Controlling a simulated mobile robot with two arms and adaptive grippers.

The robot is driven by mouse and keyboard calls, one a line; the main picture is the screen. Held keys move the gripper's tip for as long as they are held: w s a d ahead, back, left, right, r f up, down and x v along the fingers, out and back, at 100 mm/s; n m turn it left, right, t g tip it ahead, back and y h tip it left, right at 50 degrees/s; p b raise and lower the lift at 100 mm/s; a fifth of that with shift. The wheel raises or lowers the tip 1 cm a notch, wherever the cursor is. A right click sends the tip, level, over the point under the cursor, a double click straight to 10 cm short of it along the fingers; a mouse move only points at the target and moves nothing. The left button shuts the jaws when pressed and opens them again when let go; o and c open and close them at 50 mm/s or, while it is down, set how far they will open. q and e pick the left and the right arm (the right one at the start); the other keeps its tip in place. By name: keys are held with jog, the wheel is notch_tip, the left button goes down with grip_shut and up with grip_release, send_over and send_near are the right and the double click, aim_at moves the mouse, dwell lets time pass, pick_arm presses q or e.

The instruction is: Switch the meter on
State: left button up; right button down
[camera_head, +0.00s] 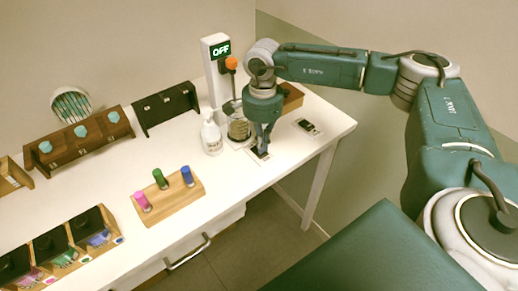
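A white upright meter post (213,85) stands at the back of the table. Its small dark display (221,50) reads OFF in bright letters. My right gripper (262,147) points down at the table's right part, in front of and to the right of the post. Its fingertips are at or just above a small flat dark-and-white device (261,154), which they partly hide. I cannot tell whether they touch it or how far apart they are. A similar flat device (307,127) lies to the right, clear of the gripper. My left gripper is out of view.
A glass vessel (238,130) and white bottle (211,138) stand close left of the gripper. An orange ball (231,63) shows above the vessel. A wooden block (170,199) holds three coloured bottles. Wooden racks line the left. The table's front right is clear.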

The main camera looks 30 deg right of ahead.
jog(key=shift+s+f+b, duration=0.1)
jog(key=shift+f+b, duration=0.3)
jog(key=shift+f, duration=0.15)
jog(key=shift+r, duration=0.15)
jog(key=shift+r+p, duration=0.75)
jog(key=shift+r, duration=0.15)
jog(key=shift+r+p, duration=1.4)
jog(key=shift+r, duration=1.1)
jog(key=shift+f, duration=0.1)
